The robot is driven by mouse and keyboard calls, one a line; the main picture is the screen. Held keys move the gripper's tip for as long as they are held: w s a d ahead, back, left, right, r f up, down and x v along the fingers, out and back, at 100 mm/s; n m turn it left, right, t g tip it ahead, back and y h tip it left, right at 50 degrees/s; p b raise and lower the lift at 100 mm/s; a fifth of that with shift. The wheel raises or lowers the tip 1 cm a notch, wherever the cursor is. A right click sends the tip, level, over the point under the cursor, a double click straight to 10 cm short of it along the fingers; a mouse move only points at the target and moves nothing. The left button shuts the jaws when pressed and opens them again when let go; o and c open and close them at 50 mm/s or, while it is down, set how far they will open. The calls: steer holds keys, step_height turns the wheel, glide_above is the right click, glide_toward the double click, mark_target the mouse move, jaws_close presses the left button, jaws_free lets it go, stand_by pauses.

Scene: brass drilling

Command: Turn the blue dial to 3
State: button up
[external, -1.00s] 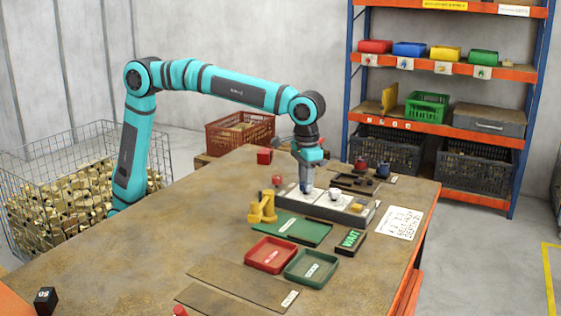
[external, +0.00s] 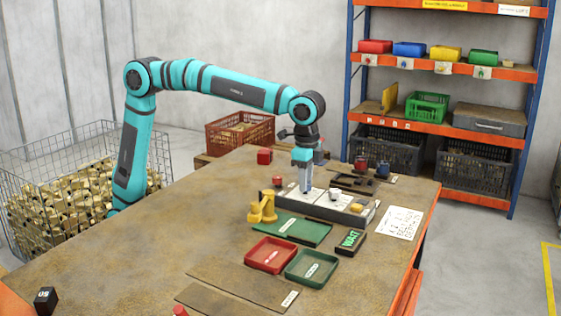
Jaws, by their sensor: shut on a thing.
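A grey control panel (external: 345,214) with pale top plates lies on the workbench, right of the picture's middle. My gripper (external: 305,190) points straight down at the left part of this panel, with its fingertips at the panel's top. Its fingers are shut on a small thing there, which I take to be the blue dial. The dial is hidden by the fingers, so its pointer and number marks cannot be read. A small white and dark knob (external: 336,194) stands on the panel just right of the gripper. A yellow part (external: 357,208) sits at the panel's right end.
A dark tray (external: 345,180) lies behind. The bench's left front is mostly clear.

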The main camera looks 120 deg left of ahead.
steer(key=shift+m, duration=0.5)
steer(key=o, duration=1)
step_height(320, 180, up, 17)
steer(key=shift+r, duration=0.15)
stand_by(0.5)
